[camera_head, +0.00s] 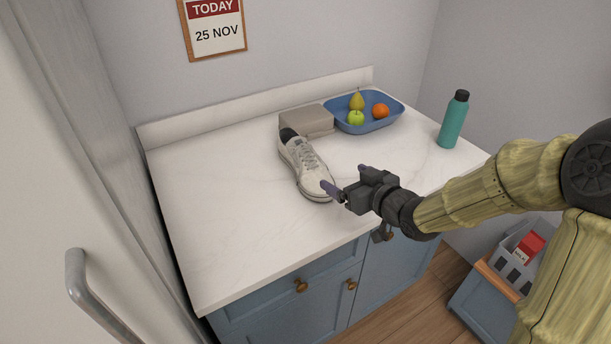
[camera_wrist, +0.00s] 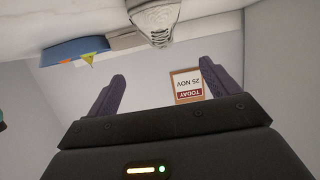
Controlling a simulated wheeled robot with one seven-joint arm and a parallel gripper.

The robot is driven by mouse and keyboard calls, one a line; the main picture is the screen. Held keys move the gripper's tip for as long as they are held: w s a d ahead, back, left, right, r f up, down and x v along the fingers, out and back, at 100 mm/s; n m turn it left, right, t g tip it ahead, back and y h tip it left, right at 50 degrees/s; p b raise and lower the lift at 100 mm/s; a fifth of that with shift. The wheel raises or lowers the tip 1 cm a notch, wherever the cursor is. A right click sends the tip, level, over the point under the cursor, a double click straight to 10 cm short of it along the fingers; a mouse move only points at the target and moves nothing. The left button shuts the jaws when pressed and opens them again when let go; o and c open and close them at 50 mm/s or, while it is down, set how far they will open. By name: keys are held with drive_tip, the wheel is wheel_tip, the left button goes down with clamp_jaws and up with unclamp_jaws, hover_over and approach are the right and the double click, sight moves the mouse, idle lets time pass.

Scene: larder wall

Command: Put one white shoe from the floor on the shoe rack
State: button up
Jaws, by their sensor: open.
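A white shoe (camera_head: 308,172) with a dark inner collar stands upright on the white countertop, its toe toward the front edge. It also shows at the top of the wrist view (camera_wrist: 157,20). My gripper (camera_head: 330,190) is at the toe end of the shoe, slightly right of it. Its two purple fingers (camera_wrist: 160,90) are apart with nothing between them in the wrist view. From the head view I cannot tell whether a finger touches the toe. No shoe rack and no shoe on the floor is in view.
A grey-brown box (camera_head: 306,121) and a blue tray (camera_head: 346,126) with a pear, apple and orange stand behind the shoe. A teal bottle (camera_head: 453,120) is at the right. The countertop's left part (camera_head: 215,210) is clear. A grey basket (camera_head: 508,268) stands low right.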

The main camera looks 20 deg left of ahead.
sight(319, 174)
drive_tip(key=x, duration=1.2)
drive_tip(key=shift+w, duration=0.1)
drive_tip(key=shift+f+p+x, duration=0.1)
drive_tip(key=shift+p+x, duration=0.15)
drive_tip(key=shift+x, duration=1.05)
drive_tip(key=shift+f+p+x, duration=0.15)
drive_tip(key=shift+p+x, duration=0.1)
drive_tip(key=shift+x, duration=1.05)
drive_tip(key=c, duration=1.4)
drive_tip(key=shift+o, duration=0.2)
drive_tip(key=shift+r, duration=0.15)
